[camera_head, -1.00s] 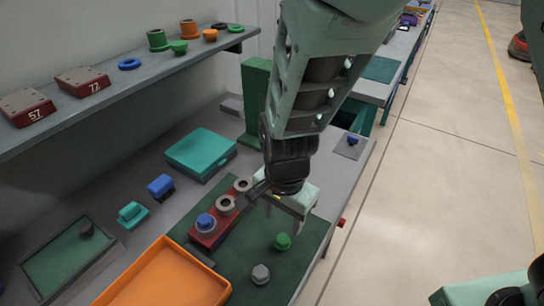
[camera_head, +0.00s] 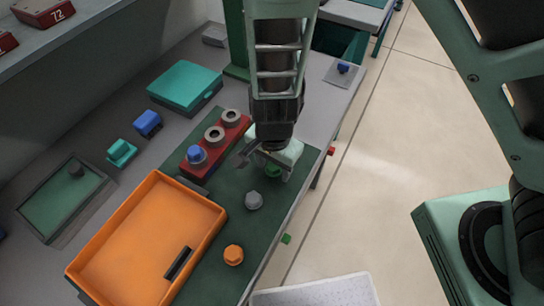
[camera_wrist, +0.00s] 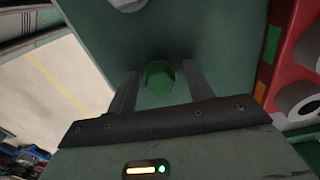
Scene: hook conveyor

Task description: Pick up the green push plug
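The green push plug (camera_head: 272,171) stands on the dark green mat (camera_head: 232,183) near the table's right edge, partly covered by my gripper in the head view. In the wrist view the plug (camera_wrist: 159,78) shows between the two fingers of my gripper (camera_wrist: 160,88), with a narrow gap on each side. My gripper (camera_head: 267,166) is open and low over the mat at the plug. Whether a finger touches the plug cannot be told.
A red block (camera_head: 216,138) with grey rings and a blue plug lies left of my gripper. A grey plug (camera_head: 253,200) and an orange plug (camera_head: 233,255) stand nearer on the mat. An orange tray (camera_head: 150,235) lies to the left. A teal box (camera_head: 185,83) lies behind.

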